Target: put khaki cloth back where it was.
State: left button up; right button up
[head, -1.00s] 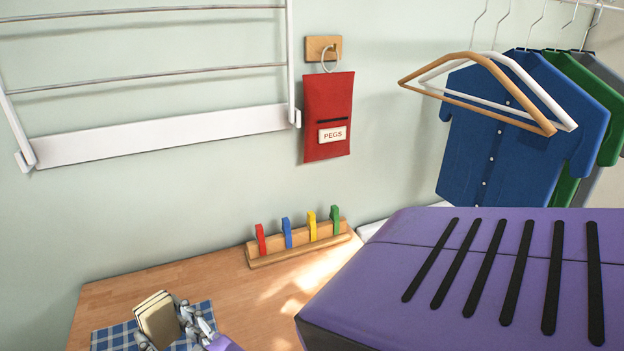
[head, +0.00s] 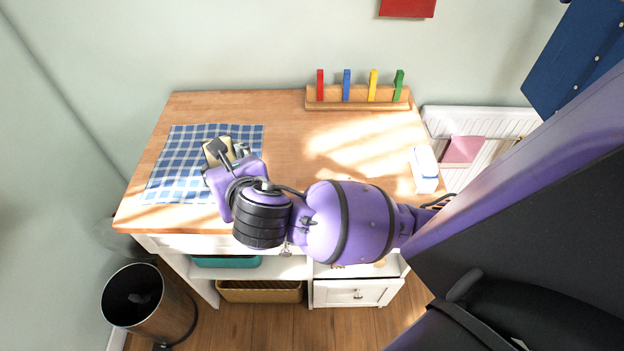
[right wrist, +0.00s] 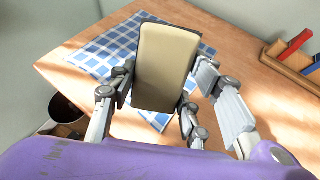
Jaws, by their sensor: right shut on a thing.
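The khaki cloth (right wrist: 165,65) is a folded, flat block, standing nearly upright between the fingers of my right gripper (right wrist: 158,92) in the right wrist view. The gripper is shut on it. In the head view the cloth (head: 210,155) is mostly hidden by my right gripper (head: 228,150), over the right part of a blue checked mat (head: 178,160). I cannot tell whether its lower edge touches the mat. My left gripper is not in view.
The wooden tabletop (head: 290,130) is mostly clear right of the mat. A peg rack (head: 358,103) with coloured pegs stands at the back. A white and blue object (head: 424,170) is at the right edge. A bin (head: 150,305) stands on the floor at left.

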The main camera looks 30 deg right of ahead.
jog(key=a+g, duration=0.1)
jog(key=a+f+m+g+h, duration=0.1)
jog(key=g, duration=0.1)
jog(key=a+g, duration=0.1)
jog(key=shift+f+m, duration=0.25)
jog(key=shift+m, duration=0.15)
jog(key=s+d+r+m+g+y, duration=0.1)
jog(key=s+d+r+m+g, duration=0.3)
jog(key=s+d+g, duration=0.5)
jog(key=shift+n+t, duration=0.3)
jog(key=w+d+f, duration=0.1)
jog(key=d+f, duration=0.1)
jog(key=d, duration=0.1)
jog(key=w+d+f, duration=0.1)
jog(key=d+f, duration=0.2)
jog(key=w+d+f, duration=0.1)
jog(key=d+f, duration=0.1)
jog(key=d, duration=0.2)
jog(key=shift+w+f+b, duration=0.2)
jog(key=shift+w+b, duration=0.15)
jog(key=shift+w, duration=0.05)
jog(key=shift+w+d+f, duration=0.2)
jog(key=shift+d+f, duration=0.3)
jog(key=shift+f, duration=1.75)
